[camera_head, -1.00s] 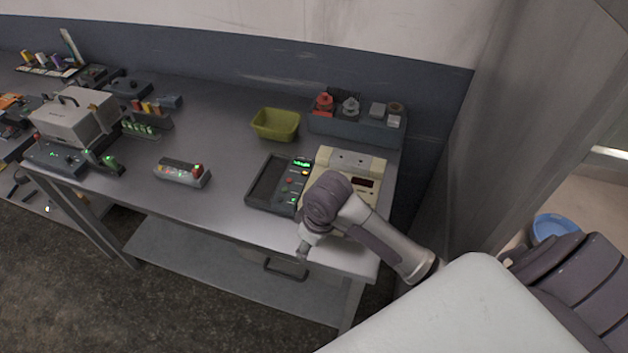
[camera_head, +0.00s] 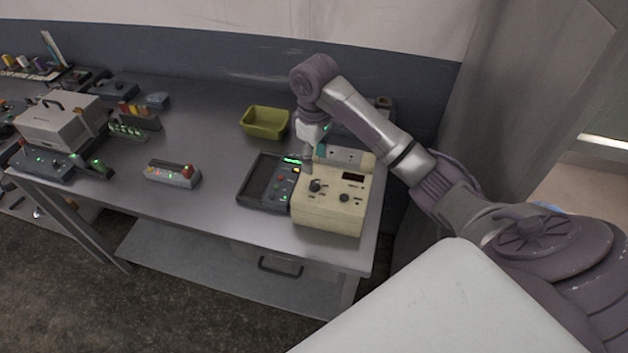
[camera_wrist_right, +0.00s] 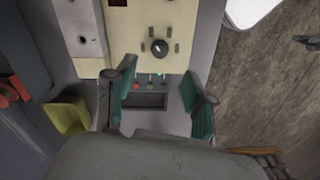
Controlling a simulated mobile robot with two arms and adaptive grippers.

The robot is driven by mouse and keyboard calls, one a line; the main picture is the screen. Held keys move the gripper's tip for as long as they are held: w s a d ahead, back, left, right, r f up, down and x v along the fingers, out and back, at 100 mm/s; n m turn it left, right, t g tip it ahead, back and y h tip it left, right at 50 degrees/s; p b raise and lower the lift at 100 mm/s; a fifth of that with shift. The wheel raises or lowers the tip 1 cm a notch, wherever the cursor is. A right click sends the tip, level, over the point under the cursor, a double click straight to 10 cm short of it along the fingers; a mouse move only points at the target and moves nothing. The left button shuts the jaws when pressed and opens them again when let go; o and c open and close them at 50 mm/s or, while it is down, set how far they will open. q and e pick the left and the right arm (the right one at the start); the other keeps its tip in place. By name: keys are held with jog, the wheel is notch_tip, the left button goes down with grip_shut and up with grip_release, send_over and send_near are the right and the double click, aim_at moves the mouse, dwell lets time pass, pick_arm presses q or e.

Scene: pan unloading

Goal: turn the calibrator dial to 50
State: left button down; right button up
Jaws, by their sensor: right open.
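The calibrator appears to be the cream box (camera_head: 328,214) at the right end of the bench. Its top has a dark display (camera_head: 353,177), a larger black dial (camera_head: 316,186) on the left and a smaller dark knob (camera_head: 344,198). The dial's setting is too small to read. My right gripper (camera_head: 308,167) is above the box's left side, close behind the dial, and looks empty. In the right wrist view its two green-padded fingers (camera_wrist_right: 160,92) are spread apart, with a black dial (camera_wrist_right: 159,47) beyond them. My left gripper is not in view.
A dark tray device (camera_head: 262,181) with lit buttons stands just left of the box. A green bin (camera_head: 265,122) is behind it. A small grey button panel (camera_head: 172,173) sits further left, with clear bench between. The wall closes off the back.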

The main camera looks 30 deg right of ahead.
aim_at(315, 183)
notch_tip(315, 183, down, 7)
jog(key=shift+f+p, duration=0.15)
jog(key=shift+p, duration=0.95)
jog(key=shift+f, duration=0.55)
grip_shut()
